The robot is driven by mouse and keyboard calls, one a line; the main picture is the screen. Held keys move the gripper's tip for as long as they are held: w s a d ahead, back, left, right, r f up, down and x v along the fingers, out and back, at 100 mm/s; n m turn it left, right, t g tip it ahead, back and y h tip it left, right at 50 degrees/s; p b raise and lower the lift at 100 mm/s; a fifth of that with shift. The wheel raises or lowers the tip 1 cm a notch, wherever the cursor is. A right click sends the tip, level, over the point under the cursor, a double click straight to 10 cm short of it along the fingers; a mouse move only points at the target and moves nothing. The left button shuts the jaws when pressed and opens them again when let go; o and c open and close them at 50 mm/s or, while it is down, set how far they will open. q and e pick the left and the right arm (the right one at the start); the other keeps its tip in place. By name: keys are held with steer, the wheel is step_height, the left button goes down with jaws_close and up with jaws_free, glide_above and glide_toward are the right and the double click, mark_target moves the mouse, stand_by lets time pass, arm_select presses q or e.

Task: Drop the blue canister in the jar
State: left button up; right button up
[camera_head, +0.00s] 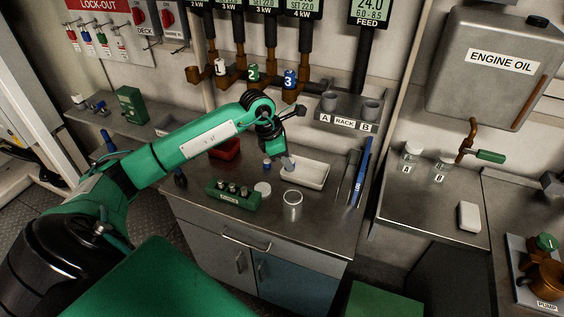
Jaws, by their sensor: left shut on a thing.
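My left gripper (275,156) is over the back of the steel bench, pointing down, and is shut on the small blue canister (267,165). The canister shows just below the green gripper body, and the fingers are too small to make out clearly. The open glass jar (293,206) stands upright near the front of the bench, below and a little right of the gripper. The canister is apart from the jar. My right gripper is not in view.
A round white disc (263,188) lies left of the jar. A green block with several small vials (233,194) is farther left. Long tools (360,172) lie at the right edge.

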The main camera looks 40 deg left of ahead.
arm_select(q)
steer(key=shift+f, duration=0.4)
step_height(320, 180, down, 4)
steer(key=shift+r+b, duration=0.1)
steer(key=shift+b, duration=0.7)
steer(key=shift+a+f, duration=0.1)
steer(key=shift+f, duration=0.55)
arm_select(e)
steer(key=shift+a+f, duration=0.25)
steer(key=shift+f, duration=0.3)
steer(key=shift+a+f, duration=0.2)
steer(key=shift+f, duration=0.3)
arm_select(q)
steer(key=o, duration=1)
